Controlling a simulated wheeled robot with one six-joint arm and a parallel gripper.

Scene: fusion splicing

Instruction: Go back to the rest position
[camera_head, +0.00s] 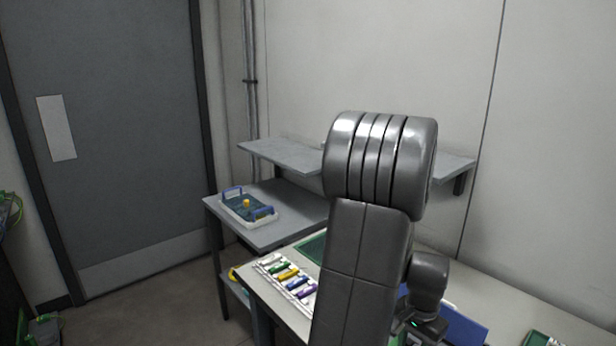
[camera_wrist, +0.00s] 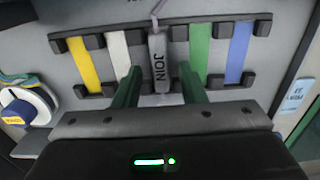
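In the wrist view my gripper (camera_wrist: 160,82) is open, its two dark green fingers spread apart. In the head view my raised arm fills the middle and hides much of the bench. My gripper's fingertips are not visible there.
A bench (camera_head: 505,292) runs along the wall, with a rack of coloured pieces (camera_head: 286,277) near its left end. A side table (camera_head: 283,236) holds a tray with blue handles (camera_head: 248,207). A wall shelf (camera_head: 283,154) is behind my arm. A spool (camera_wrist: 22,108) lies left in the wrist view.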

